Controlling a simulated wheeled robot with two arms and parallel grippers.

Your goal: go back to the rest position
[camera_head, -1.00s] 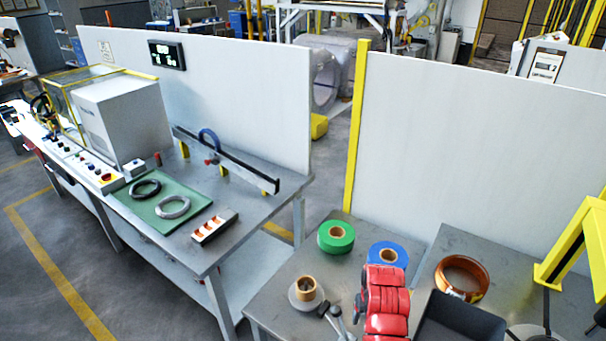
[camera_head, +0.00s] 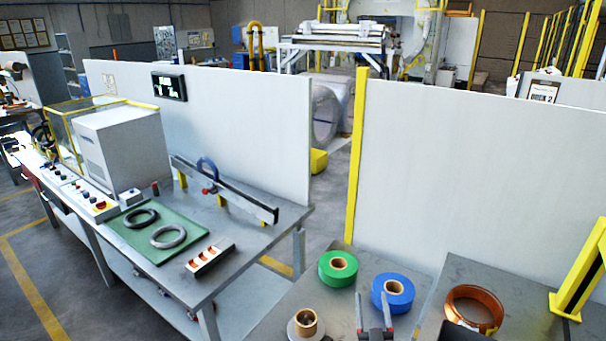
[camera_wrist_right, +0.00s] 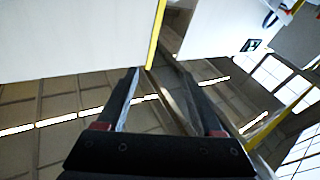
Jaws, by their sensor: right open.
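My right gripper (camera_head: 373,316) shows at the bottom of the head view, its two fingers apart and pointing up, with nothing between them. It appears in front of the blue tape roll (camera_head: 393,292) and covers a small part of its lower edge. In the right wrist view the gripper (camera_wrist_right: 165,95) is open and empty, with white panels and the ceiling beyond it. My left gripper is not in view.
A green tape roll (camera_head: 338,268), a tan roll on a grey disc (camera_head: 306,324) and a copper coil (camera_head: 473,308) are on the near tables. A yellow post (camera_head: 357,160) and white panels stand behind. Two coils lie on the green mat (camera_head: 147,245).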

